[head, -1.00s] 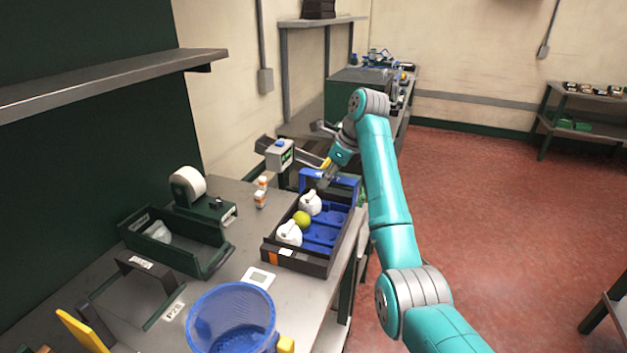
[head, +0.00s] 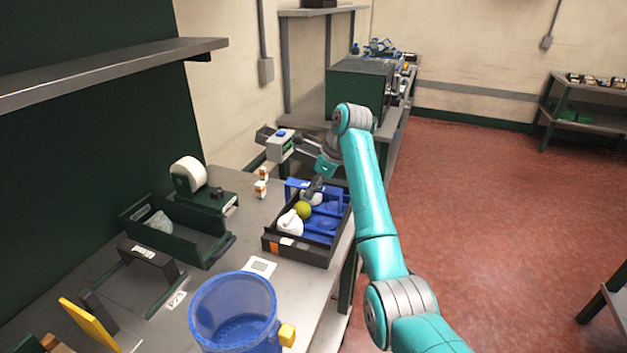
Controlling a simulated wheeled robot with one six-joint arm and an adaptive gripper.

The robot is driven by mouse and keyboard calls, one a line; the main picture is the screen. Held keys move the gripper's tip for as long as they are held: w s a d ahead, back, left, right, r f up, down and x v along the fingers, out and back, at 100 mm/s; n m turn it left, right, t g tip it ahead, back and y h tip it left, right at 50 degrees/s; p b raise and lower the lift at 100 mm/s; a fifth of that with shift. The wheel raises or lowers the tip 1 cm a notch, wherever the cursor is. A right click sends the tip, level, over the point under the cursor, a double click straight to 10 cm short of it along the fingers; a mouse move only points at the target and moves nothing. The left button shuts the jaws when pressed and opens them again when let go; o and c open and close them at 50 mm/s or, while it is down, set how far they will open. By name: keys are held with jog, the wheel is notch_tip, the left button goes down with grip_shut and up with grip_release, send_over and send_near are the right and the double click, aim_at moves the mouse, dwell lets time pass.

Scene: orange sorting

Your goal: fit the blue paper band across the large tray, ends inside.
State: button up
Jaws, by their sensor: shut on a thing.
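The large tray (head: 302,256) is a dark tray with a blue insert (head: 322,226), on the bench in the head view. It holds a yellow-green fruit (head: 303,210) and two white wrapped items, one at the near left (head: 290,223) and one farther back, partly behind my fingers. The blue paper band (head: 291,188) is at the tray's far end, running across it. My gripper (head: 313,191) points down there, shut on the band. The fingers cover part of the band, and I cannot tell whether its ends are inside the walls.
A blue basket (head: 233,312) stands in front and a dark green bin (head: 185,243) to the left. A white roll dispenser (head: 189,173), small orange-and-white bottles (head: 261,186) and a grey boxy device (head: 280,146) stand nearby. A white label pad (head: 261,267) lies before the tray.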

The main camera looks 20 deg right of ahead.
aim_at(309, 211)
jog(key=shift+f, duration=2.15)
jog(key=shift+f, duration=0.6)
jog(key=o, duration=1.3)
jog(key=shift+r, duration=0.15)
jog(key=shift+r, duration=3.85)
